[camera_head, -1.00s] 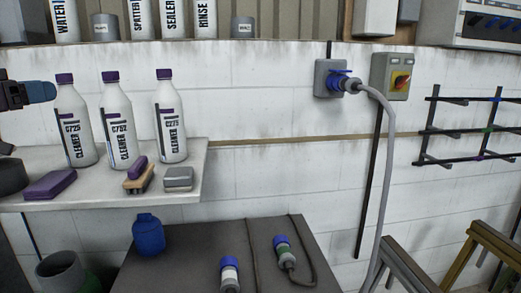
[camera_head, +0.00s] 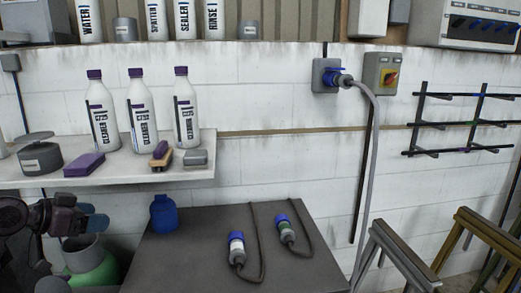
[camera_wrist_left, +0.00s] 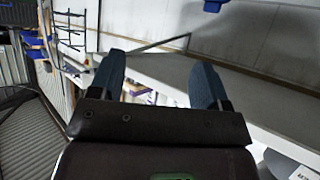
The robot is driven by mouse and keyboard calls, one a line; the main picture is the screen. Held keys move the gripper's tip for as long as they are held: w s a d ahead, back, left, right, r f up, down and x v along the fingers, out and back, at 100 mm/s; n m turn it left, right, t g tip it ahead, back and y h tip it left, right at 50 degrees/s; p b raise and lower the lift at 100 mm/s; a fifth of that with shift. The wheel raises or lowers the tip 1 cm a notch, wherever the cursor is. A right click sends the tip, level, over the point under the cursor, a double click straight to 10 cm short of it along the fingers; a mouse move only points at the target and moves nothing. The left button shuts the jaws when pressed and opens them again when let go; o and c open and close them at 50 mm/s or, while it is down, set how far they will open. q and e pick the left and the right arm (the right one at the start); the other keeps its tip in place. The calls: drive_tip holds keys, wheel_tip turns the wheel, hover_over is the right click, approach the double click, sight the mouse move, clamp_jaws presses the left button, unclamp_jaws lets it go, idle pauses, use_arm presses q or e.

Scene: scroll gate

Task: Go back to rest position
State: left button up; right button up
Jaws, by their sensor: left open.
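My left gripper (camera_head: 96,222) is at the lower left of the head view, below the front edge of the shelf and in front of a green and grey container. In the left wrist view its two blue fingers (camera_wrist_left: 160,72) stand wide apart with nothing between them. My right gripper is in neither view.
The white shelf (camera_head: 120,174) holds several cleaner bottles (camera_head: 143,120), a purple block (camera_head: 84,165) and brushes. A green container (camera_head: 98,268) stands beside my left arm. Trestles (camera_head: 400,255) are at right.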

use_arm(q)
drive_tip(key=s+d+f+g+y, duration=0.1)
drive_tip(key=s+d+f, duration=0.2)
drive_tip(key=s+f, duration=0.3)
drive_tip(key=s+d+f+n+g+y, duration=0.1)
drive_tip(key=s+d+f+g, duration=0.15)
drive_tip(key=f, duration=0.55)
drive_tip(key=s+d+f+g+y, duration=0.1)
drive_tip(key=s+d+f, duration=0.2)
drive_tip(key=s+f, duration=0.3)
drive_tip(key=s+d+f+n+g+y, duration=0.1)
drive_tip(key=s+d+f+n+y, duration=0.15)
drive_tip(key=s, duration=0.65)
drive_tip(key=s+d+f+n+g+y, duration=0.15)
drive_tip(key=s+d, duration=0.25)
drive_tip(key=s, duration=0.4)
drive_tip(key=w+f+t, duration=0.7)
drive_tip(key=f, duration=0.4)
drive_tip(key=shift+d+t+h, duration=0.15)
drive_tip(key=shift+t+h, duration=0.25)
